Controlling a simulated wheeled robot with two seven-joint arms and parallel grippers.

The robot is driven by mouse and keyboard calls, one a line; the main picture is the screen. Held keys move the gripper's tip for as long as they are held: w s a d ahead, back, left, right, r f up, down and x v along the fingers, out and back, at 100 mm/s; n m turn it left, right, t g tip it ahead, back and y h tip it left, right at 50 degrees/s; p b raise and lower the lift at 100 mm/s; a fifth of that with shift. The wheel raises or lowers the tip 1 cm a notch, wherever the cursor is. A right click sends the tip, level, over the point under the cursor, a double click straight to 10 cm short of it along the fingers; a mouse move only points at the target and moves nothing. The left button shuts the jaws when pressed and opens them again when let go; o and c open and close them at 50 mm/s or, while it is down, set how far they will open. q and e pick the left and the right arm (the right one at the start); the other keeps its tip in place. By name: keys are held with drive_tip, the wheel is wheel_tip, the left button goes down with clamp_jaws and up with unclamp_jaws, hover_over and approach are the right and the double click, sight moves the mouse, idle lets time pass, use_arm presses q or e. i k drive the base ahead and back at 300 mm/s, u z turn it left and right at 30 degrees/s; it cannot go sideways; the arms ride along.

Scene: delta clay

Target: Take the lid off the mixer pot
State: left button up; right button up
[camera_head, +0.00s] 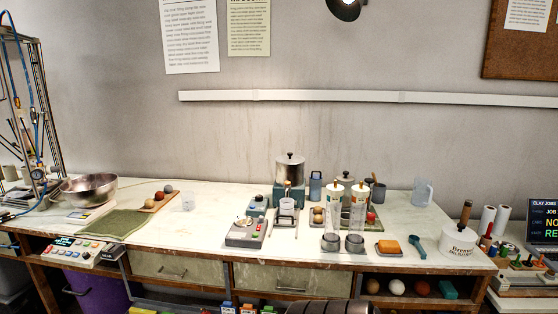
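The mixer pot (290,174) is a shiny metal cylinder on a blue-grey base at the back middle of the workbench. Its lid (290,159) sits on top, with a small dark knob in the centre. Things standing in front partly hide the base. Neither of my grippers shows in this view, so nothing is seen touching the pot or the lid.
Before the pot are a grey device (246,232) and a small metal frame (287,212). Two clear tubes (358,212) stand to its right, and a steel bowl (88,189) at far left. The bench (190,232) is clear left of the device.

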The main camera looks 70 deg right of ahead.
sight(289, 159)
drive_tip(key=i, duration=0.95)
drive_tip(key=z, duration=1.45)
